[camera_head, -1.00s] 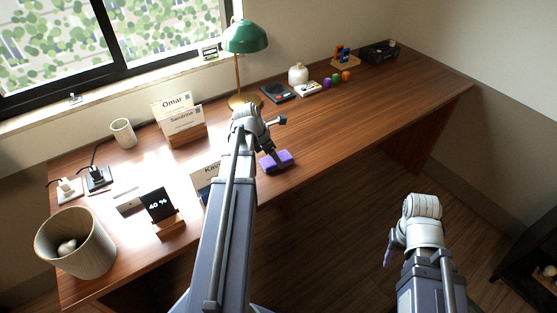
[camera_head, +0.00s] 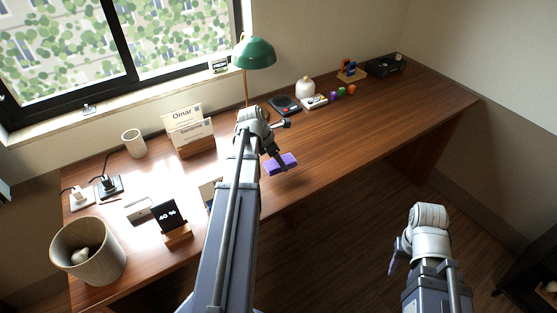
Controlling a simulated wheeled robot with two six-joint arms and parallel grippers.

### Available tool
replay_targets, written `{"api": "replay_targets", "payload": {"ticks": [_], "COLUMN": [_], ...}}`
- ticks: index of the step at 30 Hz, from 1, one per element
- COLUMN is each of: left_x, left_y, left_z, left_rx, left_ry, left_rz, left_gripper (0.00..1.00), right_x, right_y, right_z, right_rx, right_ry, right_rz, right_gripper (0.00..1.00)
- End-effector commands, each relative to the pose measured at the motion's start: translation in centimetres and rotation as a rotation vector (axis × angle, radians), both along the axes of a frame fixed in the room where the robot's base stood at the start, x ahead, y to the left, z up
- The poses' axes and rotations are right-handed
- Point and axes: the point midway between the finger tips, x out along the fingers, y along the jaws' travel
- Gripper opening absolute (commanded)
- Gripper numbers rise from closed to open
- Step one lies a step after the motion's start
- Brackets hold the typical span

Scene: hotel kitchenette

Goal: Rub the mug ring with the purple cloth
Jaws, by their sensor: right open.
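The purple cloth (camera_head: 288,161) is a small folded-looking block at the desk's front part, right of the name cards. My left gripper (camera_head: 279,160) reaches down from the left arm onto the cloth and appears shut on it. Its fingers are small and partly hidden by the wrist. Whether the cloth touches the desk top is hard to tell. I cannot make out a mug ring on the wood; my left arm covers part of the desk. My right gripper (camera_head: 394,262) is open and empty, over the floor in front of the desk.
The wooden desk (camera_head: 360,125) has clear room right of the cloth.

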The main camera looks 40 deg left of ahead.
Motion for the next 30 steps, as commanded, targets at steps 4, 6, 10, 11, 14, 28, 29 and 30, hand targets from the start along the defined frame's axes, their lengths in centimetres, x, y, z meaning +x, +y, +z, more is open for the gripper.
{"api": "replay_targets", "payload": {"ticks": [4, 6, 10, 11, 14, 28, 29, 30], "left_x": [0.0, 0.0, 0.0, 0.0, 0.0, 0.0, 0.0, 0.0], "left_y": [0.0, 0.0, 0.0, 0.0, 0.0, 0.0, 0.0, 0.0], "left_z": [2.0, 2.4, 2.3, 2.3, 2.2, 5.2, 5.3, 5.4], "left_rx": [0.0, 0.0, 0.0, 0.0, 0.0, 0.0, 0.0, 0.0], "left_ry": [0.0, 0.0, 0.0, 0.0, 0.0, 0.0, 0.0, 0.0], "left_rz": [0.0, 0.0, 0.0, 0.0, 0.0, 0.0, 0.0, 0.0], "left_gripper": [0.27, 0.27, 0.27, 0.27, 0.27, 0.27, 0.27, 0.27], "right_x": [0.0, 0.0, 0.0, 0.0, 0.0, 0.0, 0.0, 0.0], "right_y": [0.0, 0.0, 0.0, 0.0, 0.0, 0.0, 0.0, 0.0], "right_z": [2.0, 2.4, 2.3, 2.3, 2.2, 5.2, 5.3, 5.4], "right_rx": [0.0, 0.0, 0.0, 0.0, 0.0, 0.0, 0.0, 0.0], "right_ry": [0.0, 0.0, 0.0, 0.0, 0.0, 0.0, 0.0, 0.0], "right_rz": [0.0, 0.0, 0.0, 0.0, 0.0, 0.0, 0.0, 0.0], "right_gripper": [0.5, 0.5, 0.5, 0.5, 0.5, 0.5, 0.5, 0.5]}}
